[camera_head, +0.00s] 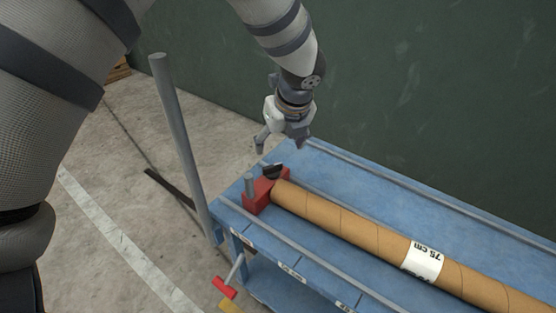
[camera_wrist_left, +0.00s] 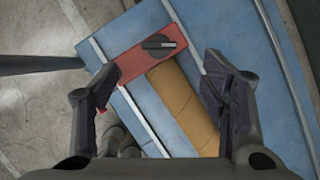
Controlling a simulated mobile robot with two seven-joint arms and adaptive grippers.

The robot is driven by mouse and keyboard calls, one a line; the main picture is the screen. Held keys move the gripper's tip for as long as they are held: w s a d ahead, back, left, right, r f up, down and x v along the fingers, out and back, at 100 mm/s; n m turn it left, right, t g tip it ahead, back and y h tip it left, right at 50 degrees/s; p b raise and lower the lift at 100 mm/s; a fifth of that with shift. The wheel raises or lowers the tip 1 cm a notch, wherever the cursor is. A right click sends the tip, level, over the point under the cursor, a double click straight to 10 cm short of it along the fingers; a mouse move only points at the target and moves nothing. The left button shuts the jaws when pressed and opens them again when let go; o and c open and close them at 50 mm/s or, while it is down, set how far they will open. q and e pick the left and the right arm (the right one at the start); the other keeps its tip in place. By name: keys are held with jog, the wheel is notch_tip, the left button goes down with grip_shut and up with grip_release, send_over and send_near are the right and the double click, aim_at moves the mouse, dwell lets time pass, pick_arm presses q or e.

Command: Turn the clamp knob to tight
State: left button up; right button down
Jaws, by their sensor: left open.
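The clamp is a red block (camera_head: 257,196) at the near-left end of a blue bench, beside the end of a cardboard tube (camera_head: 345,221). A black clamp knob (camera_head: 272,171) sits on it. In the left wrist view the knob (camera_wrist_left: 157,42) shows a bar with a pale end pointing right; no setting marks are readable. My left gripper (camera_head: 281,143) is open and empty, pointing down above the knob and apart from it. In the left wrist view its fingers (camera_wrist_left: 161,65) are spread, with the knob ahead between them. My right gripper is out of view.
The blue bench (camera_head: 325,165) has metal rails along its length. A grey upright post (camera_head: 178,135) stands left of the clamp. A red piece (camera_head: 224,288) hangs on a rod below the front edge. A dark green wall (camera_head: 430,90) stands close behind the bench.

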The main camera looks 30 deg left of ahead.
aim_at(273, 165)
pick_arm(q)
jog(key=b+x, duration=0.1)
jog(key=x, duration=0.9)
jog(key=shift+f, duration=0.35)
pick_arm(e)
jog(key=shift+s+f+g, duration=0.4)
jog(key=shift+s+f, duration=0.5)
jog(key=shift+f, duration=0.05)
pick_arm(q)
jog(key=c, duration=1.1)
